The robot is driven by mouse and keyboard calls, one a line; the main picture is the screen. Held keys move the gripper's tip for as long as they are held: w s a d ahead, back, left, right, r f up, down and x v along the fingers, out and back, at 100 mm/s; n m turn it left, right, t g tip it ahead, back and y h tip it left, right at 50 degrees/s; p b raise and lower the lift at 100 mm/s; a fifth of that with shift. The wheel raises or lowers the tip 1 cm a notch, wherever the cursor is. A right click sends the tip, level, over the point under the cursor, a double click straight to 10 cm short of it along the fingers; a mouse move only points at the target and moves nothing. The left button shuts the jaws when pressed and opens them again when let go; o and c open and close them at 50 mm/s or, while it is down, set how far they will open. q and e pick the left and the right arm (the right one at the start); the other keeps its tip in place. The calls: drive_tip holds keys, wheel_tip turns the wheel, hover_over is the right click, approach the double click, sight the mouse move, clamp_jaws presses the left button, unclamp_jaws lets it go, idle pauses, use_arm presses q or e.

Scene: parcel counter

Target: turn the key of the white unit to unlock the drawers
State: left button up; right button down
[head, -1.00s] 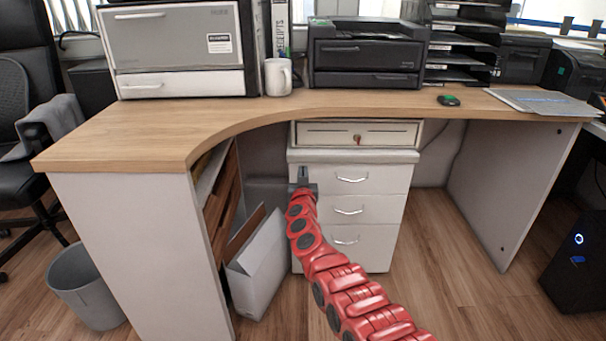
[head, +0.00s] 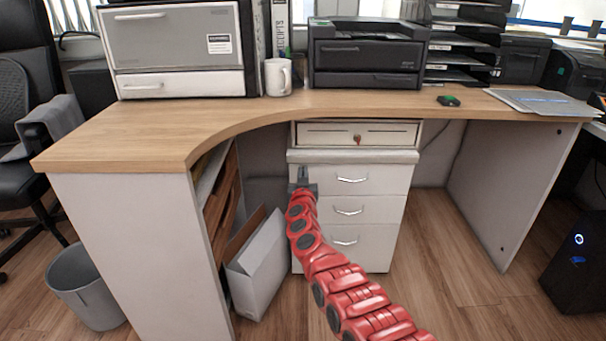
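The white unit (head: 380,205) stands under the desk, with several drawers that have silver handles, all closed. My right arm is red and reaches up from the bottom to the unit's upper left. My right gripper (head: 303,175) is at the left end of the top drawer front, where the key and lock are hidden or too small to make out. Whether its fingers are open or shut is not clear. A separate cream drawer (head: 385,134) under the desktop has a small brownish key or lock (head: 357,139) at its middle. My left gripper is out of view.
The wooden desktop (head: 200,125) overhangs the unit. A white box file (head: 258,270) stands on the floor left of my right arm, and a grey bin (head: 90,290) is further left. The floor right of the unit is clear up to the desk's side panel (head: 515,190).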

drive_tip(key=shift+m, duration=0.3)
idle(0.4)
drive_tip(key=shift+d+f+m, duration=0.2)
drive_tip(key=shift+m, duration=2.75)
drive_tip(key=shift+d+f+m, duration=0.15)
drive_tip(key=shift+m, duration=2.75)
drive_tip(key=shift+d+f+m, duration=0.2)
drive_tip(key=shift+m, duration=2.75)
drive_tip(key=c, duration=1)
unclamp_jaws()
drive_tip(key=shift+c, duration=0.2)
